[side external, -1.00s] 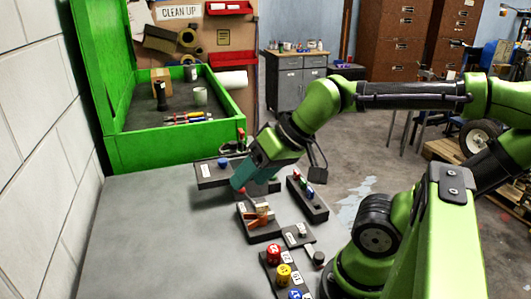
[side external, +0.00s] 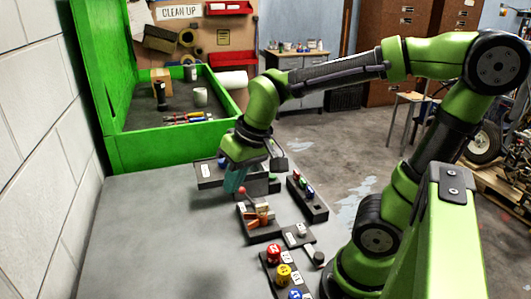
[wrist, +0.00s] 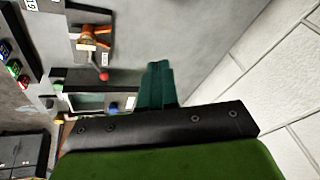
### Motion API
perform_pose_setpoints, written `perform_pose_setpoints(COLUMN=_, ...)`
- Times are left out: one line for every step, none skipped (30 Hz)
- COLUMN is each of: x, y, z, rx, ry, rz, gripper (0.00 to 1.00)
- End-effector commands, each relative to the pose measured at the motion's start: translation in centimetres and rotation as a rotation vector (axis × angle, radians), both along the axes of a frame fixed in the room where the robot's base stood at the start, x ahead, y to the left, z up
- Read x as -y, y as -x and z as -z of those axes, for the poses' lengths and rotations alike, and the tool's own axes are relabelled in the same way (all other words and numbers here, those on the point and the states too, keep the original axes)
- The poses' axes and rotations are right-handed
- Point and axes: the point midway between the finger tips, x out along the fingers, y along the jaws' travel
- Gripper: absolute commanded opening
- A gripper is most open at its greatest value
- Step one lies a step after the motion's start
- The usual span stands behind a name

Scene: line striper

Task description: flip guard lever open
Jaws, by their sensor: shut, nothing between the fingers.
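My gripper (side external: 234,184) has teal fingers, closed together and empty. In the wrist view the closed fingers (wrist: 157,70) are right of the red knob (wrist: 104,75), with a gap in the picture; the orange bracket (wrist: 92,36) is above the knob. Whether the fingers touch the lever is unclear in the side view.
A base with a blue button (side external: 222,162) is behind the gripper, partly hidden. A block of coloured buttons (side external: 307,196) stands to the right, and large numbered knobs (side external: 284,272) are nearer. A green-walled tray (side external: 165,151) is at the back. The grey table is clear on the left.

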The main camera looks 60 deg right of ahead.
Motion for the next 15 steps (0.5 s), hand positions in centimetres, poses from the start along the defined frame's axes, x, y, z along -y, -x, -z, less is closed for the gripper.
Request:
perform_pose_setpoints(x=0.1, y=-1.0, z=0.5, rx=-0.044, ry=0.022, rz=-0.006, gripper=0.00)
perform_pose_setpoints(x=0.2, y=-1.5, z=0.7, rx=-0.068, ry=0.037, rz=-0.008, gripper=0.00)
perform_pose_setpoints(x=0.4, y=-2.2, z=1.0, rx=-0.101, ry=0.057, rz=-0.008, gripper=0.00)
perform_pose_setpoints(x=0.6, y=-2.7, z=1.3, rx=-0.125, ry=0.074, rz=-0.009, gripper=0.00)
perform_pose_setpoints(x=0.8, y=-3.3, z=1.5, rx=-0.149, ry=0.091, rz=-0.009, gripper=0.00)
perform_pose_setpoints(x=1.0, y=-4.0, z=1.9, rx=-0.179, ry=0.114, rz=-0.008, gripper=0.00)
perform_pose_setpoints(x=1.2, y=-4.6, z=2.2, rx=-0.203, ry=0.131, rz=-0.006, gripper=0.00)
perform_pose_setpoints(x=1.3, y=-5.1, z=2.5, rx=-0.226, ry=0.150, rz=-0.004, gripper=0.00)
perform_pose_setpoints(x=1.6, y=-5.9, z=2.8, rx=-0.255, ry=0.176, rz=0.001, gripper=0.00)
perform_pose_setpoints(x=1.8, y=-6.4, z=3.1, rx=-0.276, ry=0.195, rz=0.004, gripper=0.00)
perform_pose_setpoints(x=2.0, y=-6.9, z=3.4, rx=-0.297, ry=0.214, rz=0.010, gripper=0.00)
perform_pose_setpoints(x=2.3, y=-7.6, z=3.7, rx=-0.321, ry=0.238, rz=0.018, gripper=0.00)
perform_pose_setpoints(x=2.5, y=-8.1, z=3.9, rx=-0.338, ry=0.258, rz=0.026, gripper=0.00)
perform_pose_setpoints(x=2.8, y=-8.5, z=4.0, rx=-0.353, ry=0.276, rz=0.034, gripper=0.00)
perform_pose_setpoints(x=3.1, y=-9.1, z=4.2, rx=-0.371, ry=0.300, rz=0.046, gripper=0.00)
